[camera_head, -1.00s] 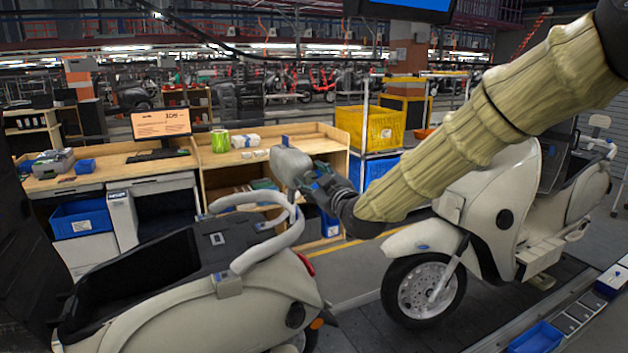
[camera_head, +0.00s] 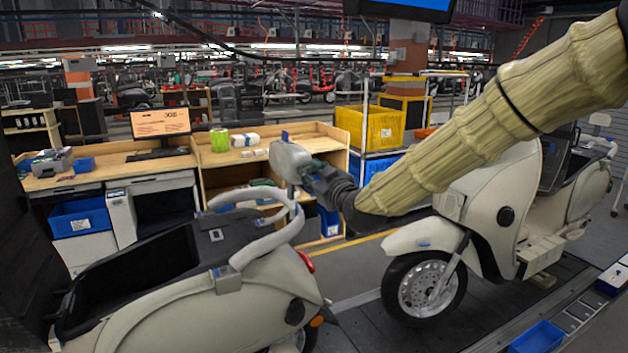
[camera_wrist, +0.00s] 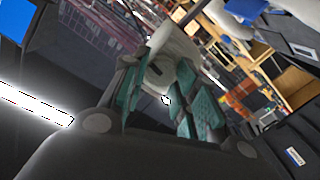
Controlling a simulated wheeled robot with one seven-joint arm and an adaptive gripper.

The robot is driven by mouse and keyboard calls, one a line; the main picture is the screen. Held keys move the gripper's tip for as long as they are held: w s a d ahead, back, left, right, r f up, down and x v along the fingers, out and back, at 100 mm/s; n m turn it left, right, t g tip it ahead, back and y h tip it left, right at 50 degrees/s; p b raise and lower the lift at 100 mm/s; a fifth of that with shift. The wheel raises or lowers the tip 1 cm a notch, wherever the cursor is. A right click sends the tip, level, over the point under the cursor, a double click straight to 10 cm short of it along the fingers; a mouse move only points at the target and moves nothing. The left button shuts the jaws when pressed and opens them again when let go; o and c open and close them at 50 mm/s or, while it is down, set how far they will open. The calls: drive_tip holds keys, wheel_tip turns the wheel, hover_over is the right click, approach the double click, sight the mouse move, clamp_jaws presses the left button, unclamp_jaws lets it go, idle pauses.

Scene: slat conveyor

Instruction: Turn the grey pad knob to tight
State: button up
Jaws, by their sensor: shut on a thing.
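The grey pad (camera_head: 290,161) is a pale, rounded piece above the rear rail (camera_head: 268,241) of the near cream scooter (camera_head: 190,312). My gripper (camera_head: 312,180) meets it from the right. In the wrist view, the teal fingers of my gripper (camera_wrist: 165,98) are closed around a part in front of a pale grey body (camera_wrist: 178,47). The knob itself is mostly hidden between the fingers. Its markings and how tight it is cannot be read.
A second cream scooter (camera_head: 507,200) stands on the conveyor at right, beneath my arm. A wooden workbench (camera_head: 215,157) with a monitor (camera_head: 160,122) stands behind. A yellow bin (camera_head: 371,127) is at back centre. A blue tray (camera_head: 537,338) lies at lower right.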

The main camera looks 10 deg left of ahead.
drive_tip(key=m+b, duration=0.1)
drive_tip(key=m, duration=0.1)
drive_tip(key=m+b, duration=0.1)
drive_tip(key=b, duration=0.1)
drive_tip(key=shift+d+f+m, duration=0.1)
drive_tip(key=shift+f+m, duration=0.1)
drive_tip(key=shift+m, duration=0.2)
drive_tip(key=m+b, duration=0.3)
drive_tip(key=m, duration=0.1)
drive_tip(key=shift+w+m, duration=0.1)
drive_tip(key=shift+m, duration=0.2)
drive_tip(key=m+b, duration=0.3)
drive_tip(key=m, duration=0.1)
drive_tip(key=shift+d, duration=0.1)
drive_tip(key=m+b, duration=0.2)
drive_tip(key=m, duration=0.2)
drive_tip(key=m+b, duration=0.3)
drive_tip(key=m, duration=0.1)
drive_tip(key=shift+m, duration=0.3)
drive_tip(key=m+b, duration=0.3)
drive_tip(key=m, duration=0.1)
drive_tip(key=shift+f+m, duration=0.15)
drive_tip(key=shift+m, duration=0.15)
drive_tip(key=m+b, duration=0.3)
drive_tip(key=m, duration=0.1)
drive_tip(key=shift+m+b, duration=1.15)
drive_tip(key=shift+m, duration=0.55)
